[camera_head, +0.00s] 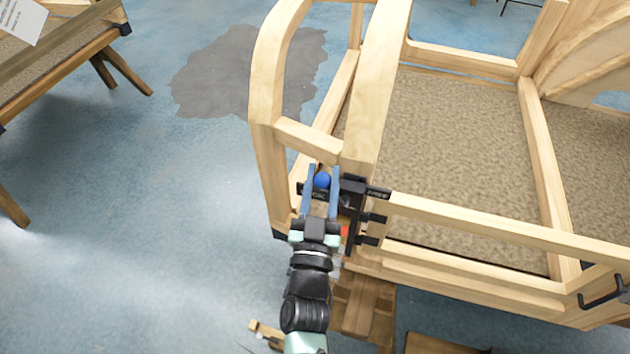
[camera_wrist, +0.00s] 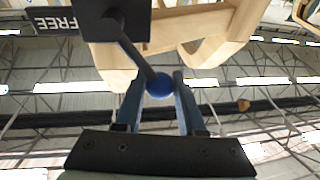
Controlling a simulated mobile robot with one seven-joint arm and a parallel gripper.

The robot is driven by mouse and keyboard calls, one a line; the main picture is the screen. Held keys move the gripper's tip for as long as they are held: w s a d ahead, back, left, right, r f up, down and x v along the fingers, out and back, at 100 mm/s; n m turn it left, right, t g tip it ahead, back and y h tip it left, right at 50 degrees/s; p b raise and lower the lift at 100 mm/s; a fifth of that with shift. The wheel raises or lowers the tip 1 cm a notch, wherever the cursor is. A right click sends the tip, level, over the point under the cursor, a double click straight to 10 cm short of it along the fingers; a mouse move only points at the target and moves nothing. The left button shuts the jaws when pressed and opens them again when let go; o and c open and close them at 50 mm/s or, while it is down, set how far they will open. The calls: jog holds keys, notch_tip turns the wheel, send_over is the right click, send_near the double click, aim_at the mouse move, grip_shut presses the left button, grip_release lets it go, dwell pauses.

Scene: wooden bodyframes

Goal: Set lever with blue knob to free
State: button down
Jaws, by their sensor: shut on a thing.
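The lever's blue knob (camera_head: 322,180) sits between the two blue fingers of my gripper (camera_head: 321,186) in the head view. The gripper is shut on it. In the wrist view the blue knob (camera_wrist: 159,86) is at the end of a dark lever rod (camera_wrist: 136,50), between the fingertips of my gripper (camera_wrist: 158,84). The rod comes from a black lever housing (camera_wrist: 112,22). A black plate marked FREE (camera_head: 378,193) is to the right of the knob in the head view. A second plate on the left is partly covered by the fingers, and its word is only partly readable.
The lever is mounted on a wooden bodyframe (camera_head: 372,90) with posts and rails close around my gripper. Black brackets (camera_head: 371,218) are just right of my gripper. Open blue floor (camera_head: 150,200) lies to the left. Another wooden frame (camera_head: 70,62) stands at the upper left.

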aim_at(344, 204)
jog(key=m, duration=0.1)
jog(key=d+m+h, duration=0.1)
jog(key=m, duration=0.1)
jog(key=d+r+m, duration=0.1)
jog(key=shift+s+m+h, duration=0.3)
jog(key=shift+s+m, duration=0.05)
jog(key=shift+m, duration=0.05)
jog(key=shift+s+d+r+m+h, duration=0.1)
jog(key=shift+d+m+h, duration=0.25)
jog(key=shift+m, duration=0.35)
jog(key=shift+s+d+f+m+h, duration=0.1)
jog(key=shift+d+m+h, duration=0.2)
jog(key=shift+m, duration=0.4)
jog(key=shift+s+d+r+m+h, duration=0.1)
jog(key=shift+d+m+h, duration=0.2)
jog(key=shift+m, duration=0.4)
jog(key=shift+d, duration=0.1)
jog(key=c, duration=0.5)
grip_release()
jog(key=shift+s, duration=0.1)
jog(key=b+v, duration=0.3)
jog(key=v, duration=0.9)
jog(key=shift+s, duration=0.45)
